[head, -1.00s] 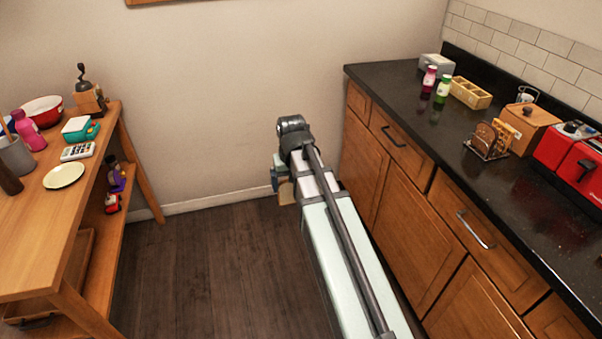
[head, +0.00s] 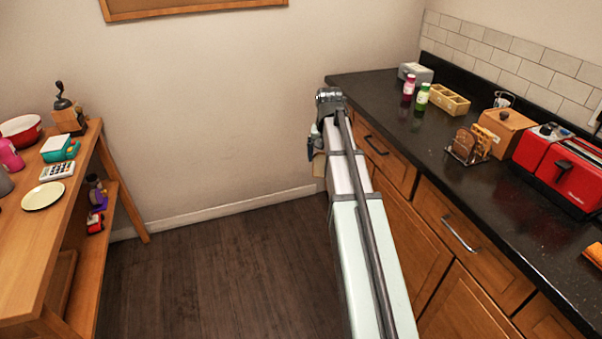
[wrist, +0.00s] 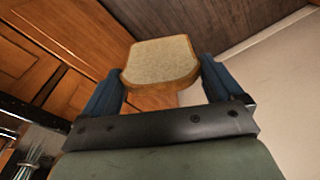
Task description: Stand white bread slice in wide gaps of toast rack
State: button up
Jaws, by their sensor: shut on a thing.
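My gripper (wrist: 162,88) is shut on a white bread slice (wrist: 160,62), with one blue finger at each side of its crust. In the head view the slice (head: 319,165) shows only as a small tan piece beside my arm's end, in front of the counter's far end. The toast rack (head: 469,146) stands on the dark counter to the right of my gripper and apart from it. Several brown toast slices stand in the rack. Its gaps are too small to make out.
A red toaster (head: 560,170) and a wooden bread box (head: 507,127) stand near the rack. Red and green bottles (head: 422,97) and a wooden divided tray (head: 449,99) are farther back. The counter (head: 380,88) is clear along its front. A wooden table (head: 50,240) stands at left.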

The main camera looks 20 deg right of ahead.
jog(key=d+r+m, duration=0.2)
jog(key=d, duration=0.5)
jog(key=d+r+m, duration=0.1)
jog(key=d+r, duration=0.2)
jog(key=d, duration=0.4)
notch_tip(320, 180, up, 11)
jog(key=m+g, duration=0.1)
jog(key=m, duration=0.8)
send_over(477, 129)
jog(key=s+a, duration=0.2)
jog(key=a, duration=0.1)
jog(key=shift+d+f+h, duration=0.1)
jog(key=shift+d+h, duration=0.05)
jog(key=shift+h, duration=0.25)
jog(key=shift+f, duration=0.15)
jog(key=shift+f, duration=4.45)
